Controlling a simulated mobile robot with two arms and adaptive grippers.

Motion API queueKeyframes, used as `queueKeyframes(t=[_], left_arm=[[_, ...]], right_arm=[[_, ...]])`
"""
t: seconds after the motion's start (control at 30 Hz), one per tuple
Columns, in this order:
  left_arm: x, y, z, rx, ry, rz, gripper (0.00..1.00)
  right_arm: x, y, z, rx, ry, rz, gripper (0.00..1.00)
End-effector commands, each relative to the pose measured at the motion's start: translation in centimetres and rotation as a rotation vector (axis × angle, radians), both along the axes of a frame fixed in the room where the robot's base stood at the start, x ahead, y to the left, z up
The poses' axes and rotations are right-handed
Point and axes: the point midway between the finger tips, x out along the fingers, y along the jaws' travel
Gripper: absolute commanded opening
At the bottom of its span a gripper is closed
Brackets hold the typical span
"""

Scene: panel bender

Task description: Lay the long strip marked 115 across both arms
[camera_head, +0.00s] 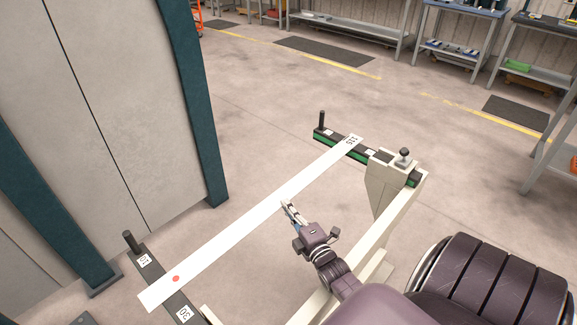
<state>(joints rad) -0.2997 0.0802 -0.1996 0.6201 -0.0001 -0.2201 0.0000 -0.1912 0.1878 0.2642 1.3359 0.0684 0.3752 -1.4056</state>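The long white strip (240,219) runs diagonally across the head view. Its far end, marked 115, rests over the far support arm (335,141), which is black and green. Its near end, with a red dot, lies over the dark near support arm (166,272), labelled 10 and 30. My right gripper (287,206) is at the strip's lower right edge, near its middle. The fingertips are at or just beside that edge; I cannot tell whether they touch or grip it. My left gripper is out of view.
Upright pegs stand on the far arm (322,119) and near arm (129,240). A cream frame (386,185) with a black knob (404,155) joins the far arm. A grey machine panel (125,85) with teal posts stands left.

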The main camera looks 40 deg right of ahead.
Motion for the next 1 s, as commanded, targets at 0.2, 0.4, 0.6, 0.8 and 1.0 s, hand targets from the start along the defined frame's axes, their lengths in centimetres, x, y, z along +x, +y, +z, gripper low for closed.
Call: queueKeyframes(t=[0.2, 0.4, 0.6, 0.8, 1.0], left_arm=[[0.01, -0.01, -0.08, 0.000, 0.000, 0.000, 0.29], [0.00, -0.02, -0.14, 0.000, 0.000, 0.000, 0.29], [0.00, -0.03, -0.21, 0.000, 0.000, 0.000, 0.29], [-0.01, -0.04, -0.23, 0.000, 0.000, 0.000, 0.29], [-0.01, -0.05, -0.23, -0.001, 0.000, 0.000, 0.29]], right_arm=[[0.35, 0.02, 0.17, -0.001, -0.004, 0.000, 0.00], [0.57, 0.05, 0.17, 0.000, -0.004, 0.000, 0.00], [0.79, 0.06, 0.16, 0.000, -0.004, 0.000, 0.00], [0.92, 0.07, 0.18, 0.000, -0.004, 0.000, 0.00], [0.93, 0.07, 0.18, 0.000, -0.004, 0.000, 0.00]])
